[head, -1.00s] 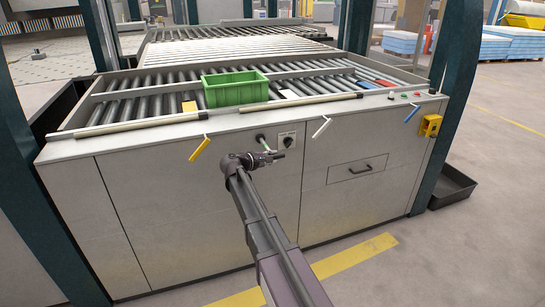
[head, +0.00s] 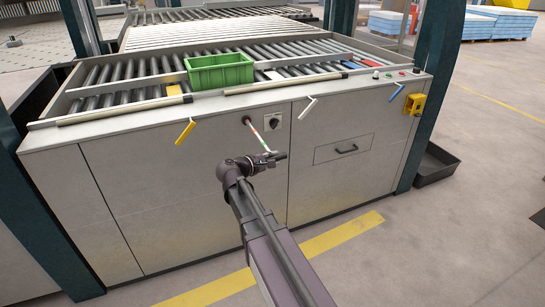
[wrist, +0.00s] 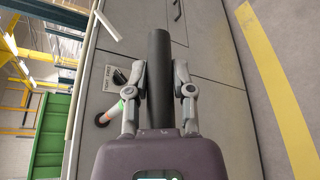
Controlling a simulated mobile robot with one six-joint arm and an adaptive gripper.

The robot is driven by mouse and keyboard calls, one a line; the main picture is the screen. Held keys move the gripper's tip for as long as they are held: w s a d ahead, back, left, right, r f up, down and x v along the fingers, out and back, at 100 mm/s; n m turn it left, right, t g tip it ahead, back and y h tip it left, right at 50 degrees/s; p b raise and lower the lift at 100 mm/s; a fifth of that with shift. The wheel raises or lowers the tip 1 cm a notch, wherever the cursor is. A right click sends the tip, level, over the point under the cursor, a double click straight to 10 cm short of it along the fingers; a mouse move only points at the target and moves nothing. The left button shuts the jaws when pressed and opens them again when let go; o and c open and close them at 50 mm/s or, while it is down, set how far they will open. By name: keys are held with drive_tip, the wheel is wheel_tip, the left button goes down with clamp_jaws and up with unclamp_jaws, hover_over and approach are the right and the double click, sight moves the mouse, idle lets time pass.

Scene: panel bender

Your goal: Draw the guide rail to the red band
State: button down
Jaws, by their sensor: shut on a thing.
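The guide rail (head: 259,136) is a thin pale rod with green and reddish marks. It sticks out of a round dark socket (head: 247,119) in the front of the grey cabinet. It also shows in the wrist view (wrist: 113,110), slanting from the socket, with a reddish part near the socket and green toward my gripper. My gripper (head: 270,158) stands in front of the cabinet at the rail's outer end. In the wrist view its fingers (wrist: 160,78) are shut on a dark cylindrical handle (wrist: 158,50). The joint between handle and rail is hidden behind a finger.
A rotary switch (head: 272,121) is right of the socket. Yellow (head: 185,131), white (head: 307,107) and blue (head: 396,92) levers hang along the cabinet's top edge. A green bin (head: 220,72) sits on the rollers. A drawer (head: 342,145) is at right. Floor in front is clear.

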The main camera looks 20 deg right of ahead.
drive_tip(key=shift+c, duration=2.4)
unclamp_jaws()
drive_tip(key=shift+w, duration=0.1)
drive_tip(key=shift+w, duration=0.15)
